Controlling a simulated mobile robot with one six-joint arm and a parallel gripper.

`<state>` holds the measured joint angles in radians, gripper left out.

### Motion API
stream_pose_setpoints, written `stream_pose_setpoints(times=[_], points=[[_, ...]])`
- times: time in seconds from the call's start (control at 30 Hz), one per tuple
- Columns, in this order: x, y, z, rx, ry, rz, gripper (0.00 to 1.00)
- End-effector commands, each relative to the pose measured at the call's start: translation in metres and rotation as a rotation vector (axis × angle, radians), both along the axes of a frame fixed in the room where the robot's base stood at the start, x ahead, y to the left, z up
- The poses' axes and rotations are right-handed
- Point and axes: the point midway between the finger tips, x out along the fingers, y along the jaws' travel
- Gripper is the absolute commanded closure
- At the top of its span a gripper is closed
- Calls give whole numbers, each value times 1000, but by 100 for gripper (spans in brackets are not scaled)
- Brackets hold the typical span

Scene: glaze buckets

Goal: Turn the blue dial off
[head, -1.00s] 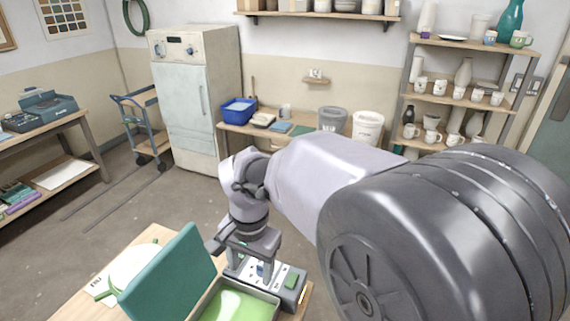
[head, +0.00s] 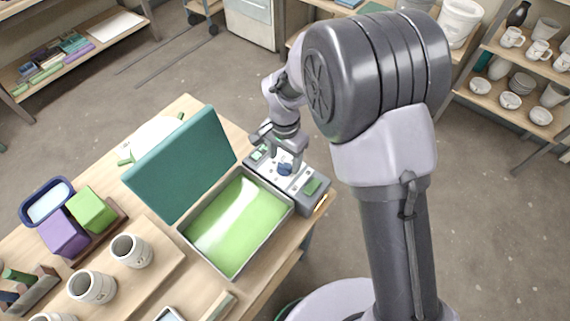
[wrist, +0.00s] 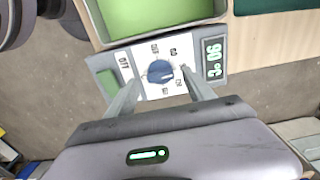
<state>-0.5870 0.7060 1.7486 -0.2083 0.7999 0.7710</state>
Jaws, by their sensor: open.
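The blue dial (wrist: 160,71) sits on the white face of a grey control box (head: 311,199) at the end of the vat. My gripper (wrist: 161,77) is open, one finger on either side of the dial, with a visible gap to each. In the head view the dial (head: 285,169) shows just below my gripper (head: 284,158).
The vat (head: 187,236) holds green liquid, and its teal lid (head: 180,165) stands raised. White mugs (head: 131,250), a purple block (head: 63,233) and a green block (head: 92,209) stand to the left on the wooden table. Floor is clear beyond the box.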

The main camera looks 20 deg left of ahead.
Motion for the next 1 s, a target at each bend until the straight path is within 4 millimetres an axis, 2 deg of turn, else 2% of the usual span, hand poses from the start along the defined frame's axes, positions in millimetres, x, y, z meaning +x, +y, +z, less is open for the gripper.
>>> stream_pose_setpoints(times=[0.03, 0.13, 0.43, 0.73, 0.77, 1.0], points=[[0, 0, -9, -1, 1, 0, 38], [0, 0, -18, 0, 0, 0, 38], [0, 0, -20, 1, -1, 0, 38], [0, 0, -20, 1, -1, 0, 97], [0, 0, -20, 1, -1, 0, 100], [0, 0, -20, 1, -1, 27, 100]])
